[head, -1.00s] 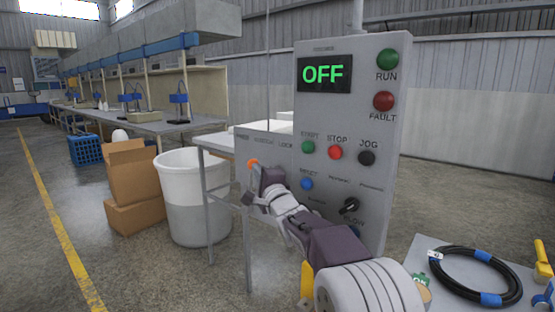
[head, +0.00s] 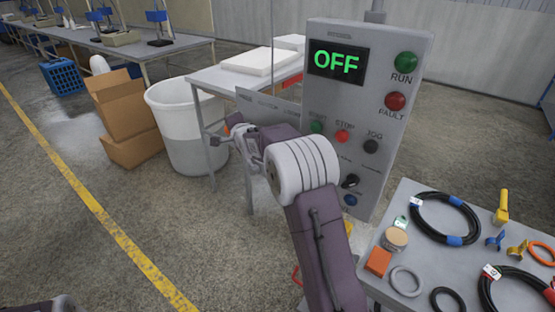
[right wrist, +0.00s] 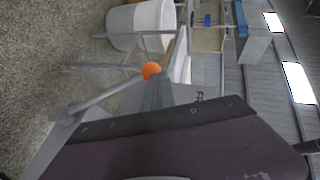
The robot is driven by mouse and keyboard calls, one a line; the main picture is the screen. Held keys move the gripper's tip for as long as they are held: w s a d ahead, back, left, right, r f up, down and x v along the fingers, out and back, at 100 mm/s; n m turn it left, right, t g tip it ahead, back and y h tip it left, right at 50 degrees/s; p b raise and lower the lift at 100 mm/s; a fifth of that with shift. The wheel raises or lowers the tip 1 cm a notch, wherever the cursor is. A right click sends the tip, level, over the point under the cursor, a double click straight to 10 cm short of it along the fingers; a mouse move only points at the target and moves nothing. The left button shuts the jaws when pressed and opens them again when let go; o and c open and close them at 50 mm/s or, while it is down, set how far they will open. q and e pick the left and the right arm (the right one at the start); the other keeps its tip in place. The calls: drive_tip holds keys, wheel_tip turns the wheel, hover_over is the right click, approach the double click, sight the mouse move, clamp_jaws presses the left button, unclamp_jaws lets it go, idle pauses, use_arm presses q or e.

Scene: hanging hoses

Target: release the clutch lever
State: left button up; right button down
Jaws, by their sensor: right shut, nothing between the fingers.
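The clutch lever appears to be the grey rod with an orange ball knob (right wrist: 151,70) in the right wrist view. The rod runs down to the left of the knob. In the head view only a bit of the orange knob (head: 227,130) shows, left of the control panel. My right gripper (head: 213,138) is shut and empty, close beside the knob. Whether it touches the lever I cannot tell. My arm hides the lever's base. My left gripper is out of view.
The grey control panel (head: 395,60) reads OFF and stands right of my arm. A white bin (head: 190,125) and cardboard boxes (head: 130,135) stand to the left. A side table (head: 395,200) at the right holds coiled hoses and small parts.

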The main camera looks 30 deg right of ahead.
drive_tip(key=shift+w+a+f, duration=0.2)
drive_tip(key=shift+w, duration=0.15)
drive_tip(key=shift+a, duration=0.1)
idle(0.4)
